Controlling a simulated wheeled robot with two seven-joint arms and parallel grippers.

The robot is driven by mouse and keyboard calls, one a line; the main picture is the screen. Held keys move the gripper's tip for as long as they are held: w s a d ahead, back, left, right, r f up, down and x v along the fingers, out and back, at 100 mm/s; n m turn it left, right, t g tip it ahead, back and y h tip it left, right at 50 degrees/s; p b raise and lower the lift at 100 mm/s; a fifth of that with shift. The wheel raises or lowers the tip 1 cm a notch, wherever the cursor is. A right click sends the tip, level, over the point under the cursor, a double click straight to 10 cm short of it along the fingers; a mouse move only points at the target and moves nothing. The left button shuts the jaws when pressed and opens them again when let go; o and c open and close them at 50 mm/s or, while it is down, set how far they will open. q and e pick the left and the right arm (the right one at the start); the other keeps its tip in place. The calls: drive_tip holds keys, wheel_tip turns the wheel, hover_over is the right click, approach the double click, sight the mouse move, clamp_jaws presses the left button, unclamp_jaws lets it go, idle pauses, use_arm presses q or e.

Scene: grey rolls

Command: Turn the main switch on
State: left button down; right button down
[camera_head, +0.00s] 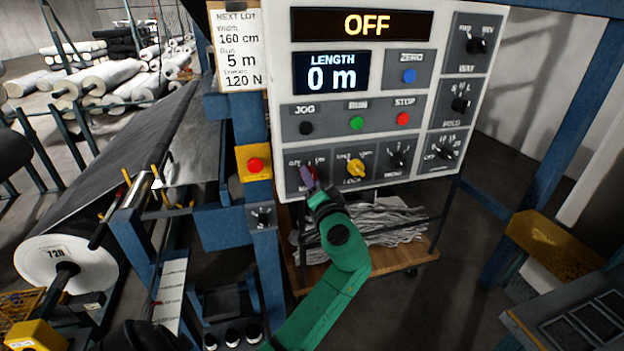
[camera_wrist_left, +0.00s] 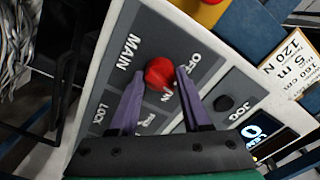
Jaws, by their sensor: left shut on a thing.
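The control panel (camera_head: 340,125) fills the upper middle of the head view, and its top display (camera_head: 366,25) reads OFF. The main switch (camera_wrist_left: 160,74) is a round red knob beside the word MAIN in the left wrist view, with OFF and ON lettering near it. My left gripper (camera_head: 308,180) is at the panel's lower left corner and mostly hides the switch in the head view. In the left wrist view its purple fingers (camera_wrist_left: 158,88) stand on both sides of the red knob, shut on it. My right gripper is not in view.
The yellow lock knob (camera_head: 356,168) sits just right of the main switch. Green run (camera_head: 357,123) and red stop (camera_head: 403,119) buttons are above. A red button on a yellow box (camera_head: 255,164) is on the blue post to the left.

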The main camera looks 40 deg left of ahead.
use_arm(q)
drive_tip(key=shift+m+p, duration=1.5)
drive_tip(key=shift+m, duration=2.1)
drive_tip(key=shift+c, duration=1.8)
unclamp_jaws()
drive_tip(key=b+v, duration=0.5)
drive_tip(key=v, duration=0.9)
drive_tip(key=shift+d, duration=0.2)
